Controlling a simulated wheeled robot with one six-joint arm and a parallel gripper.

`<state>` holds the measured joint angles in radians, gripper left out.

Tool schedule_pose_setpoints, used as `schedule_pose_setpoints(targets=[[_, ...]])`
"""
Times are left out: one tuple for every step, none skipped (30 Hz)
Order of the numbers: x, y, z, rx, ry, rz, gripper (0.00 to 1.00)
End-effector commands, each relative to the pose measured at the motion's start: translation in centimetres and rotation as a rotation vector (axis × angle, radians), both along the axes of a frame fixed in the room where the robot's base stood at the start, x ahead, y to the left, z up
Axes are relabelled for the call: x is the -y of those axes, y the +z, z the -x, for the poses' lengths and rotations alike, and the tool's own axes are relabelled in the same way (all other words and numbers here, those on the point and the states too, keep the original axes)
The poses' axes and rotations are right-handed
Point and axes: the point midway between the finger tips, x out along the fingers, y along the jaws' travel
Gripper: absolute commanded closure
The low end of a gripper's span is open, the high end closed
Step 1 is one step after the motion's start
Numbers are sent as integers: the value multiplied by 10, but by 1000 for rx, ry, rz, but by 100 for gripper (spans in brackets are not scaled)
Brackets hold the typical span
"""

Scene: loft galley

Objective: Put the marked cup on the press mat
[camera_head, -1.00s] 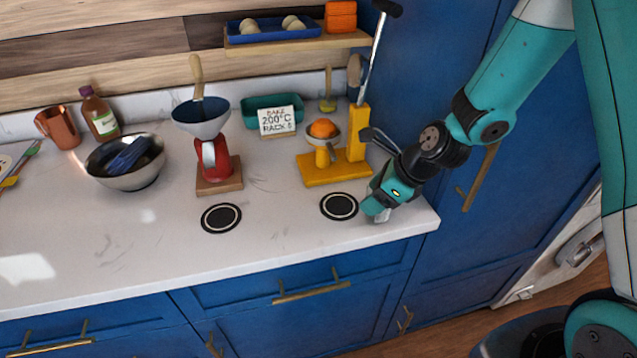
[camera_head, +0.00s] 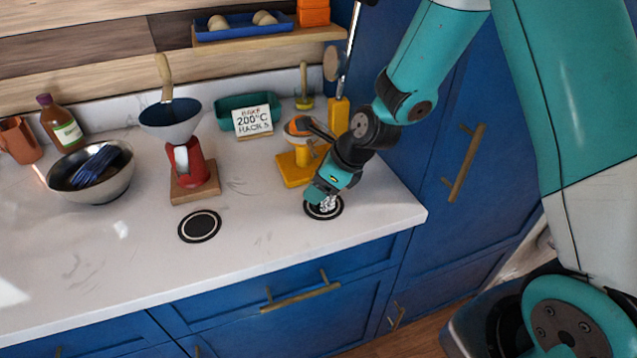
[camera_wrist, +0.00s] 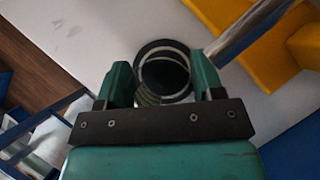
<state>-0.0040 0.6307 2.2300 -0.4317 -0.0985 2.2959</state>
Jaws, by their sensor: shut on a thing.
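My gripper (camera_head: 321,193) is shut on a small clear cup (camera_head: 328,204), low at the counter's right front. In the wrist view the cup (camera_wrist: 163,92) sits between the two fingers (camera_wrist: 162,80), and I look down past its round rim. No mark on it can be made out. The press mat (camera_head: 339,209), black with a pale ring, lies right under the cup, in front of the yellow press (camera_head: 292,173); it also shows in the wrist view (camera_wrist: 150,46). Whether the cup's base touches the mat I cannot tell.
A second black mat (camera_head: 199,226) lies to the left, before the red funnel stand (camera_head: 192,165). The press and its metal lever (camera_head: 352,45) stand close behind my gripper. A steel bowl (camera_head: 108,187) is farther left. The front counter is clear.

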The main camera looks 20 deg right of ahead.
Motion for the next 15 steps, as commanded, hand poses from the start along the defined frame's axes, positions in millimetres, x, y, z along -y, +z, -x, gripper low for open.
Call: schedule_pose_setpoints(targets=[[0, -2, 0, -1, 1, -1, 62], [0, -3, 0, 0, 1, 0, 62], [-1, -3, 0, 0, 1, 0, 34], [-1, -3, 0, 0, 1, 0, 27], [-1, -3, 0, 0, 2, 0, 20], [-1, -2, 0, 0, 2, 0, 13], [-1, -2, 0, 0, 2, 0, 13], [-1, -2, 0, 0, 2, 0, 13], [-1, -3, 0, 0, 2, 0, 13], [-1, -2, 0, 0, 3, 0, 13], [-1, -2, 0, 0, 3, 0, 13], [-1, -2, 0, 0, 3, 0, 13], [-1, -2, 0, 0, 4, 0, 13], [-2, -2, 0, 0, 4, 0, 13], [-2, 0, 0, 1, 3, 1, 13]])
